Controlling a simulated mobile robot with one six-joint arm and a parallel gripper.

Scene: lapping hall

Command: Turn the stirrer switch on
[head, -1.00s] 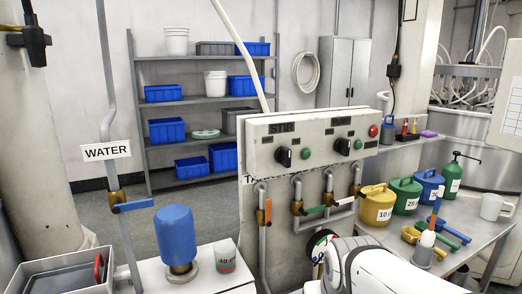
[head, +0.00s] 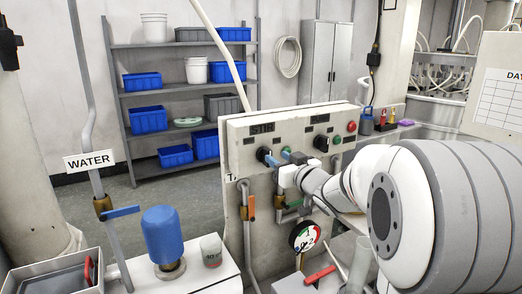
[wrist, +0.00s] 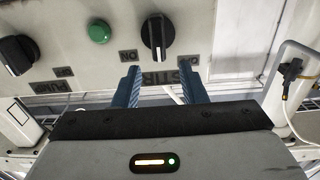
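The STIR switch is a black rotary knob (wrist: 157,36) on the pale control panel (head: 240,167). In the wrist view it sits just beyond and between my fingertips, with its grip bar roughly upright in the picture. The STIR label shows upside down below it, with an ON mark at its lower left. My gripper (wrist: 160,82) is open, its two blue fingers apart and nothing between them. In the head view my gripper (head: 275,156) is at the panel under the STIR label and partly hides the knob. I cannot tell contact there.
A green button (wrist: 99,31) and a second black knob (wrist: 18,54), labelled PUMP, are beside the switch. Pipes with an orange-handled valve (head: 251,203) and a gauge (head: 305,237) are below the panel.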

